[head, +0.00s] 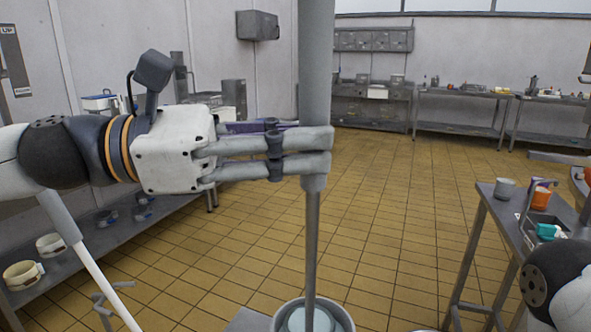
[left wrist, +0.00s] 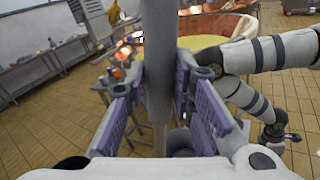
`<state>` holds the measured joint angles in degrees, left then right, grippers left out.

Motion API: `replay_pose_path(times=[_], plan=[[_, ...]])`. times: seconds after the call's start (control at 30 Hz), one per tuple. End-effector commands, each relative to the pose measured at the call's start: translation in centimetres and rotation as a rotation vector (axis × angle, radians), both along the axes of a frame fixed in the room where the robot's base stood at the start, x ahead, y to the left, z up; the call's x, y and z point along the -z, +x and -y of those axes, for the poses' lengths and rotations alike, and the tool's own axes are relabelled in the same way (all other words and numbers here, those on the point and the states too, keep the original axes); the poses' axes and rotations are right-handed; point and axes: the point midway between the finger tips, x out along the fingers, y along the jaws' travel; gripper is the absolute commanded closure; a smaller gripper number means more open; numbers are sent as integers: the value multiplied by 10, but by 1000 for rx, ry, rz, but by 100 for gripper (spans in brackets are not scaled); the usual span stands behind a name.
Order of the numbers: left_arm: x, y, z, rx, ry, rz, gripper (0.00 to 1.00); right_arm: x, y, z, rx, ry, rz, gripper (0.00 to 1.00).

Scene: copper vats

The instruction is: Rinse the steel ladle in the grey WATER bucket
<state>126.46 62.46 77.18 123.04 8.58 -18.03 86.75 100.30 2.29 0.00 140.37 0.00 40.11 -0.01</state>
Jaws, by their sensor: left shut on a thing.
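The steel ladle (head: 312,240) is upright, with a thick grey grip above and a thinner shaft below. My left gripper (head: 318,158) is shut around the lower part of the thick grip. In the left wrist view the grip (left wrist: 158,70) stands between the purple pads of the left gripper (left wrist: 162,95). The shaft runs down into a grey bucket (head: 345,312), cut off by the bottom edge of the head view. A pale round shape shows inside it; I cannot tell whether it is water or the ladle's bowl. No lettering shows on the bucket.
A steel table (head: 481,195) at the right holds a grey cup (head: 505,188), an orange cup (head: 541,197) and a teal item (head: 547,231). A low shelf (head: 120,232) with pots lines the left wall. A vat with yellow contents (left wrist: 205,43) is close by. The tiled floor ahead is clear.

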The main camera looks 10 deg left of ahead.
Motion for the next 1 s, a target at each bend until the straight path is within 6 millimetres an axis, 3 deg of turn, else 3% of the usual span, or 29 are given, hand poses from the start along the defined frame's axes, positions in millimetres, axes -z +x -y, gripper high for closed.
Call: replay_pose_path(times=[0.03, 0.4, 0.6, 1.0], plan=[[-27, -8, 0, 1, 1, 36, 100, -7, 8, 0, 0, 0, 30, 60], [-96, -2, 0, 0, 0, 12, 100, -2, 2, 0, 0, 0, 7, 60], [-109, -2, 0, -1, 0, 9, 100, -2, 2, 0, 0, 0, 7, 60], [-109, -2, 0, 0, -1, 10, 100, -2, 2, 0, 0, 0, 8, 60]])
